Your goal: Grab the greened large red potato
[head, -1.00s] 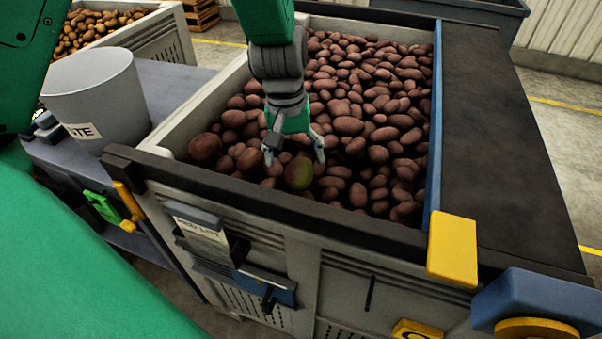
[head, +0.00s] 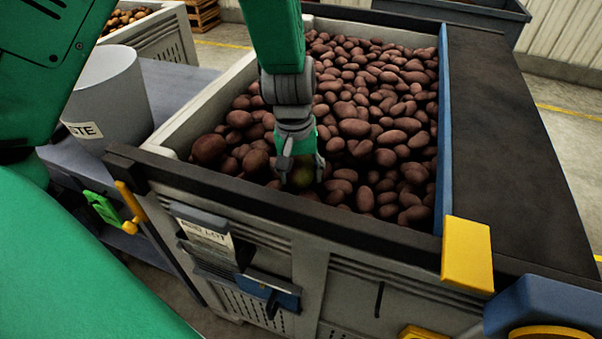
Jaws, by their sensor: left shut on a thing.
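The greened large red potato (head: 302,177) lies near the front wall of the big crate, partly hidden by my gripper. Its visible skin is dark olive green. My left gripper (head: 302,172) comes down from above and is shut on it, with a finger on either side. The potato is still at the level of the pile. The crate (head: 250,208) is full of red potatoes. My right gripper is not in view.
Another large red potato (head: 208,149) lies in the crate's front left corner. A grey-white waste bin (head: 108,100) stands on the bench at left. A dark conveyor belt (head: 510,150) runs along the crate's right side. A yellow block (head: 467,253) sits at the front right corner.

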